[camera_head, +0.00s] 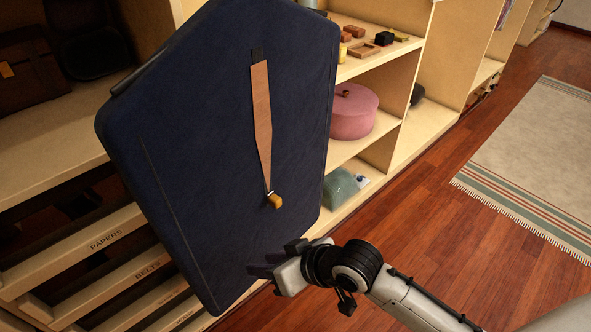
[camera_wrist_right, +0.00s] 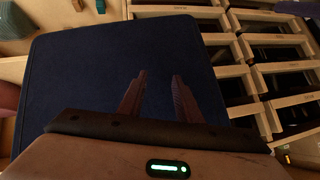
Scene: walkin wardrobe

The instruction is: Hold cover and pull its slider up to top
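The cover (camera_head: 210,130) is a large dark blue flat panel, tilted in front of the shelving. It also fills the middle of the right wrist view (camera_wrist_right: 90,70). A long tan strip (camera_head: 261,110) runs down its face, narrowing towards the bottom. The slider (camera_head: 275,201), a small golden-orange pull, sits at the strip's lower end. My right gripper (camera_head: 273,264) is at the cover's lower right, below the slider and apart from it. Its two fingers (camera_wrist_right: 158,98) are spread, with only dark blue cover behind the gap. My left gripper is not in view.
Wooden shelves stand behind, with a pink round box (camera_head: 354,112) and small items. Labelled drawers (camera_head: 100,243) are at the lower left. A brown case (camera_head: 35,70) is at the upper left. A striped rug (camera_head: 540,150) lies on the open wooden floor at right.

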